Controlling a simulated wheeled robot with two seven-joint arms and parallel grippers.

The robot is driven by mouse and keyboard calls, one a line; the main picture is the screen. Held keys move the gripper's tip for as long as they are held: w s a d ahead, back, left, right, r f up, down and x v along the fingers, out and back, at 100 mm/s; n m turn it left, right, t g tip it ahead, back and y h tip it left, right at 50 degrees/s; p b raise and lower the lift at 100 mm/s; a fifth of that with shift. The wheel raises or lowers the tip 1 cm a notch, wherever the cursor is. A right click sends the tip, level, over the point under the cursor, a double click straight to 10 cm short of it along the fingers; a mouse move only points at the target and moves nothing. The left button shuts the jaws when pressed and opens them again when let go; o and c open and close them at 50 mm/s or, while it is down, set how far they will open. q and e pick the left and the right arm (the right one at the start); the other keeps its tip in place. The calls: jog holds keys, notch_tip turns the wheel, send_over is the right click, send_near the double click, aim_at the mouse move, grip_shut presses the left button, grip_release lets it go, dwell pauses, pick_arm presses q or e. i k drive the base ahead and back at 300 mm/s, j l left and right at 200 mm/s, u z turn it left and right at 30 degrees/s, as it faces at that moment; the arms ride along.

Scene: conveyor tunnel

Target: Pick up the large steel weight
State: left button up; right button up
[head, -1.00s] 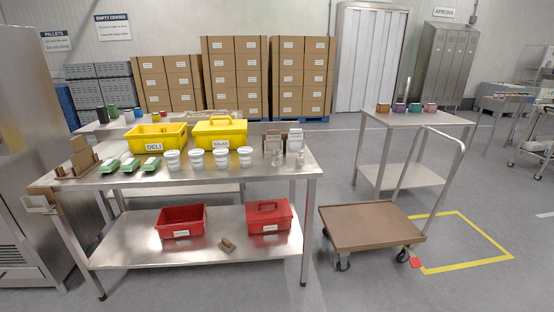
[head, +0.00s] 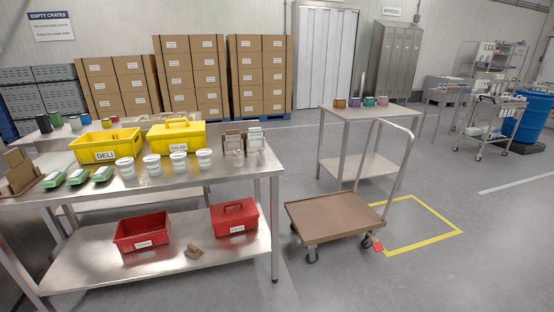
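Two small shiny grey objects stand near the right end of the steel table (head: 215,172), in front of a brown and a white card holder. They are the left shiny object (head: 237,157) and the right shiny object (head: 261,156). They look like steel weights, but they are too small to tell for sure or to tell which is larger. Neither of my grippers is in view.
A yellow DELI bin (head: 105,146), a yellow SALAD box (head: 176,134) and several white tubs share the tabletop. Red bins (head: 142,232) sit on the lower shelf. A brown-decked cart (head: 333,218) stands right of the table. Floor is open at the lower right.

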aim_at(237, 158)
jog(key=i+j+z, duration=0.1)
jog(key=j+z, duration=0.15)
jog(key=z, duration=0.15)
jog(key=j+z, duration=0.6)
jog(key=z, duration=0.2)
jog(key=j+z, duration=0.3)
jog(key=z, duration=0.15)
jog(key=k+j+z, duration=0.1)
jog(key=j+z, duration=0.3)
jog(key=l, duration=0.1)
